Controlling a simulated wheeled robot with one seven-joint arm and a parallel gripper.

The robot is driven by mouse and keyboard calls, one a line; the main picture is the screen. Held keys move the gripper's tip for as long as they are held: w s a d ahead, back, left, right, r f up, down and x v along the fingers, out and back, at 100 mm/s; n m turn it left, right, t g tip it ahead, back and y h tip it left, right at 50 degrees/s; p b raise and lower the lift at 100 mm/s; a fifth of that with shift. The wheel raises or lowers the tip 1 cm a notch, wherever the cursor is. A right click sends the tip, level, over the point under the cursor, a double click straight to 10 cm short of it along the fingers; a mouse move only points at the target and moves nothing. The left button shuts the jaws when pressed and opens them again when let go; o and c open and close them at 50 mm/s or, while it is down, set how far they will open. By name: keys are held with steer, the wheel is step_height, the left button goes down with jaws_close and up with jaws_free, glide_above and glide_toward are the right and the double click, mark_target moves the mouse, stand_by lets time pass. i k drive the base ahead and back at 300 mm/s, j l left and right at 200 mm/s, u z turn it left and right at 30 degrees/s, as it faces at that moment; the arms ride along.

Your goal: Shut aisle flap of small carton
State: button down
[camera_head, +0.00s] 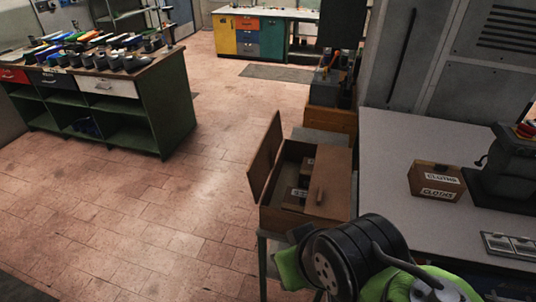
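An open brown carton (277,217) stands on a stand at the centre right, beside the grey table. Its left flap (264,155), on the side of the open floor, stands up and leans a little outward. Its right flap (329,180) lies flat over the right part of the opening, with a small wooden bar on it. Small labelled boxes show inside through the uncovered left part. A smaller brown box marked CLOTHS (436,181) sits on the grey table; no raised flap shows on it. My gripper's fingers cannot be made out; only my black and green arm shows at the bottom.
The grey table (385,145) runs along the right, with a dark machine (512,160) on it. A wooden crate of tools (331,119) stands behind the carton. Open tiled floor (200,220) lies left of the carton. A green workbench (150,112) stands at the far left.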

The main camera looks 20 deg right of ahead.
mark_target(259, 169)
steer(key=i+j+z, duration=0.15)
steer(key=j+z, duration=0.5)
steer(key=j, duration=0.2)
steer(key=i+j+z, duration=0.1)
steer(key=j+z, duration=0.25)
steer(key=j, duration=0.15)
steer(key=i+j+z, duration=0.6)
steer(key=j+z, duration=0.2)
steer(key=j+u, duration=0.25)
steer(key=u, duration=0.2)
steer(key=i+j+u, duration=0.15)
steer(key=u, duration=0.35)
steer(key=i+j+u, duration=0.15)
steer(key=u, duration=0.3)
steer(key=j, duration=0.1)
